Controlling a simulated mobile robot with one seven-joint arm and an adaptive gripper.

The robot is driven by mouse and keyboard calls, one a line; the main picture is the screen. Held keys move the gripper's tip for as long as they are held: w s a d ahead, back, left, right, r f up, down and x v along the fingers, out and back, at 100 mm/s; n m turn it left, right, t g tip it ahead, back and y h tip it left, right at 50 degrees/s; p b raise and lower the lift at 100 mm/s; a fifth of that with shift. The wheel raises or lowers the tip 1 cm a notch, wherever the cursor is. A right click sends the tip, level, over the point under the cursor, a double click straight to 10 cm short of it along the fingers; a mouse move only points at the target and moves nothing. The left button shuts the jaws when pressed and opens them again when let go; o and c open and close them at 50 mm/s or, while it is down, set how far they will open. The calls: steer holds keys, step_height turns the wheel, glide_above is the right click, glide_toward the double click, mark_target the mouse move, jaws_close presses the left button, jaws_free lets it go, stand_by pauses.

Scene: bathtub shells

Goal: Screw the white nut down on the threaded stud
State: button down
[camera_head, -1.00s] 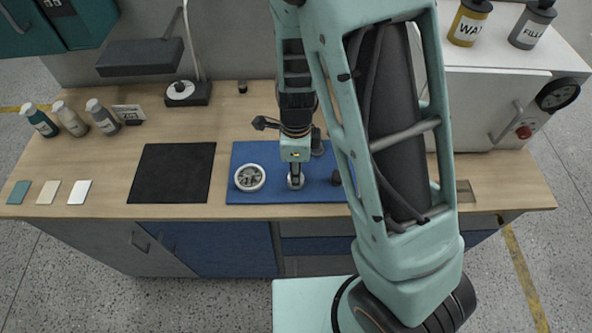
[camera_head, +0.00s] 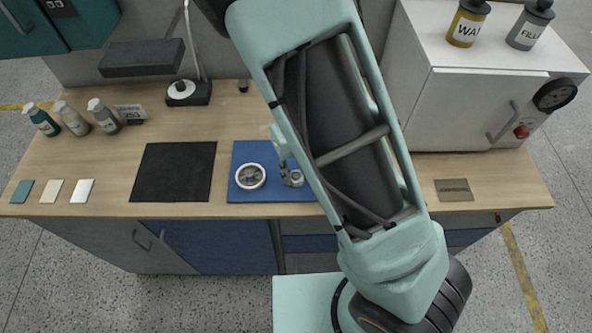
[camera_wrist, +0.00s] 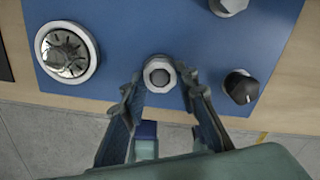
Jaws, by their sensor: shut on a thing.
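The white nut (camera_wrist: 148,67) is on the blue mat, seen from above in the wrist view, with a grey hex-shaped middle. It also shows small in the head view (camera_head: 297,178). I cannot tell the threaded stud apart clearly; it may be the grey centre inside the nut. My gripper (camera_wrist: 160,84) has one finger on each side of the nut and is shut on it. In the head view only part of my gripper (camera_head: 285,168) shows beside the nut; my arm hides the rest.
A round white-rimmed part (camera_wrist: 91,48) sits left of the nut on the blue mat (camera_wrist: 115,30). A dark knob (camera_wrist: 240,86) stands to the right, and a pale hex piece (camera_wrist: 228,5) farther back. A black mat (camera_head: 172,172) lies left of the blue mat.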

steer(key=c, duration=1.4)
jaws_free()
steer(key=shift+c, duration=1)
steer(key=n, duration=0.7)
steer(key=shift+b, duration=0.35)
steer(key=n+b, duration=0.1)
steer(key=n, duration=0.5)
steer(key=shift+c, duration=0.3)
